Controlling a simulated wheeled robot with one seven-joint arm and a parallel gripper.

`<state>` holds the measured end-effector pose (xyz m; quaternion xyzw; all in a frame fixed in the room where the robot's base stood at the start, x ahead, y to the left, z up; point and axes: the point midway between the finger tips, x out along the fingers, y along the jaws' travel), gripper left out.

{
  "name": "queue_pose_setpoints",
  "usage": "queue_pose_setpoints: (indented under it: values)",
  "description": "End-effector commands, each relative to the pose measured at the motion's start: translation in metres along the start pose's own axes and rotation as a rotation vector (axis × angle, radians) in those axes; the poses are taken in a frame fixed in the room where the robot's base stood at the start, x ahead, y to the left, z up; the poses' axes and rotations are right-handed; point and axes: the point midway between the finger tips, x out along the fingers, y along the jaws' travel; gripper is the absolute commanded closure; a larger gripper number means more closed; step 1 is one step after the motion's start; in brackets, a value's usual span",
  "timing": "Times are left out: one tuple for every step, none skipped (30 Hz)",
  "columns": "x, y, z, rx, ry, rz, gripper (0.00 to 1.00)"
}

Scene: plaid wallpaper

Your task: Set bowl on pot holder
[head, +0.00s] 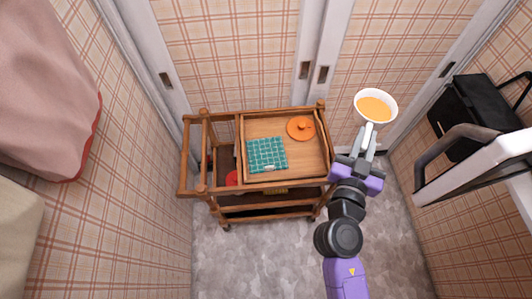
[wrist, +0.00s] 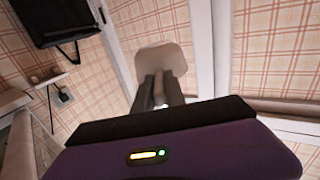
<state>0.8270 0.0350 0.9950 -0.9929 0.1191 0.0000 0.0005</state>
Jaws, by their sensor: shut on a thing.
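A white bowl (head: 361,101) with orange contents is held out to the right of the wooden cart, in the air. My gripper (head: 369,138) is shut on the bowl's near side, seemingly by a pale handle. In the wrist view the bowl (wrist: 160,60) shows as a pale shape beyond the fingers (wrist: 158,90). The teal checked pot holder (head: 267,155) lies flat on the left part of the cart's top tray, left of the bowl and apart from it.
The wooden cart (head: 240,120) has a raised rim around its top. An orange lid (head: 300,128) with a knob lies at the top's back right. A red item (head: 232,178) is on a lower shelf. A black bag (head: 475,115) is at the right wall.

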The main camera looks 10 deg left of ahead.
Motion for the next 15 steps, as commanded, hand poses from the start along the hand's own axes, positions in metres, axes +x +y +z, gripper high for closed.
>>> queue_pose_setpoints:
  values:
    - [0.002,-0.008,0.009,0.001,0.003,-0.015,1.0]
    - [0.003,-0.012,0.011,0.0,0.003,-0.023,1.0]
    - [0.004,-0.018,0.015,0.0,0.003,-0.034,1.0]
    - [0.005,-0.022,0.018,0.0,0.003,-0.043,1.0]
    - [0.006,-0.031,0.025,0.0,0.003,-0.063,1.0]
    - [0.007,-0.042,0.032,0.0,0.003,-0.085,1.0]
    - [0.007,-0.049,0.036,0.0,0.003,-0.102,1.0]
    - [0.008,-0.057,0.041,0.0,0.004,-0.119,1.0]
    - [0.009,-0.069,0.048,0.0,0.004,-0.145,1.0]
    - [0.009,-0.081,0.056,0.001,0.003,-0.173,1.0]
    - [0.01,-0.091,0.061,0.0,0.003,-0.197,1.0]
    - [0.009,-0.106,0.069,-0.001,0.004,-0.231,1.0]
    - [0.009,-0.117,0.074,-0.001,0.003,-0.258,1.0]
    - [0.008,-0.128,0.079,0.001,0.004,-0.287,1.0]
    - [0.006,-0.144,0.087,0.0,0.003,-0.326,1.0]
